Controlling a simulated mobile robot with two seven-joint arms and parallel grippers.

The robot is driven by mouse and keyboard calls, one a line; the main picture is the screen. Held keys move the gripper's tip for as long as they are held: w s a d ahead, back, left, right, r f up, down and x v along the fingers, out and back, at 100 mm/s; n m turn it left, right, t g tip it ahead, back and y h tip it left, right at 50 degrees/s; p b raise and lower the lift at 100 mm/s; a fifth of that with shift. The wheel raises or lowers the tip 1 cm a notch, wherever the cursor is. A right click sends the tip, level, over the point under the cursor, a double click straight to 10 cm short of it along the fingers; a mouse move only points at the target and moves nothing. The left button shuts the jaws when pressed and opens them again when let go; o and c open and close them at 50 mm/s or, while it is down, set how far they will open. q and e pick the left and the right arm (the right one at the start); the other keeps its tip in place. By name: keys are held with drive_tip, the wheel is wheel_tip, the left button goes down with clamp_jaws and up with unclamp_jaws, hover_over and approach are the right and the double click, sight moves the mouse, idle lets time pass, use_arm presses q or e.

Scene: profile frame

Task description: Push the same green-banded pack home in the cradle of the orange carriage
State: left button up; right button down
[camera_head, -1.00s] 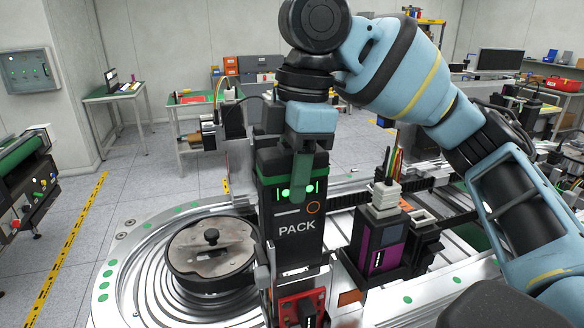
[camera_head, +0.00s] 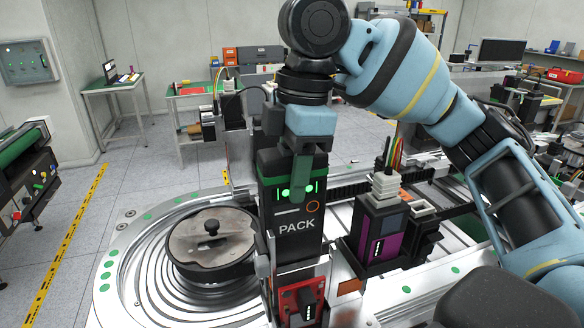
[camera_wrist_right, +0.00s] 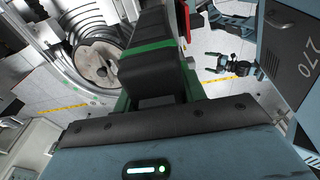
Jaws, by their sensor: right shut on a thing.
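The dark green-banded pack (camera_head: 297,226), marked PACK with two green lights, stands upright in the middle of the head view. My right gripper (camera_head: 301,172) is shut on its top from above. The pack's lower end goes down behind the front of the carriage (camera_head: 303,300), which shows red-orange here. The cradle's inside and the pack's foot are hidden, so I cannot tell how deep it sits. In the right wrist view the pack (camera_wrist_right: 148,75) with its green band runs away from the gripper.
A purple-fronted pack unit (camera_head: 386,240) with pale connectors and wires stands close on the right. A round dark-rimmed disc with a knob (camera_head: 211,245) lies on the ringed metal track at left. Benches stand farther back, beyond open floor.

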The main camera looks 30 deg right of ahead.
sight(292, 236)
drive_tip(key=shift+f, duration=5.9)
idle(1.4)
drive_tip(key=c, duration=0.7)
unclamp_jaws()
drive_tip(key=shift+c, duration=0.2)
